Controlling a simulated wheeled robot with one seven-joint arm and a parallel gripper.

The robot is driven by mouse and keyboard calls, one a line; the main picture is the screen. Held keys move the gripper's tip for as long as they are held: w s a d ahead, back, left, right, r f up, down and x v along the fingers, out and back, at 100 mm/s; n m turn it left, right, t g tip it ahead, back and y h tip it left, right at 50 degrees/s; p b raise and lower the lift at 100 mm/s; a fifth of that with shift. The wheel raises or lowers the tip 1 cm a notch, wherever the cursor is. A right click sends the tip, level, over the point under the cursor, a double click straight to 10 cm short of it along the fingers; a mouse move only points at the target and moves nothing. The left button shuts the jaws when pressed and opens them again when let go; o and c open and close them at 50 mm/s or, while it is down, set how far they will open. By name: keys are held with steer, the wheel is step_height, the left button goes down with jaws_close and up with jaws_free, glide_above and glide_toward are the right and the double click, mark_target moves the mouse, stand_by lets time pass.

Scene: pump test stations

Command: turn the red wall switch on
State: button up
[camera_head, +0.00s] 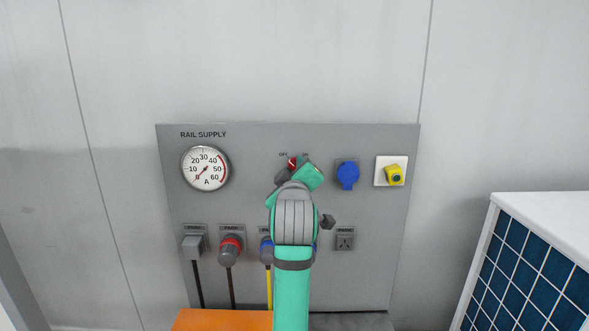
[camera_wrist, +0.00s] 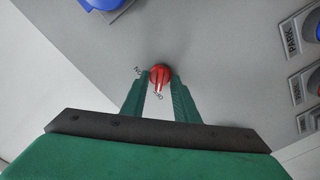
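The red wall switch (camera_head: 292,162) is a round knob on the grey panel, between small OFF and ON labels, partly hidden by my gripper in the head view. In the wrist view the red knob (camera_wrist: 160,74) shows whole, its white pointer toward the OFF label. My gripper (camera_wrist: 160,84) is open. Its two green fingers point at the panel, one on each side of the knob's near edge, with the pointer between them. I cannot tell whether they touch it. In the head view my gripper (camera_head: 300,175) is right in front of the switch.
The panel (camera_head: 360,285) carries a round gauge (camera_head: 205,168) on the left. A blue socket (camera_head: 347,175) and a yellow switch (camera_head: 395,175) are right of the red switch. Plugs with cables hang below. A white-topped cabinet (camera_head: 550,215) stands at right, an orange surface (camera_head: 220,320) below.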

steer(key=shift+w, duration=0.3)
jaws_close()
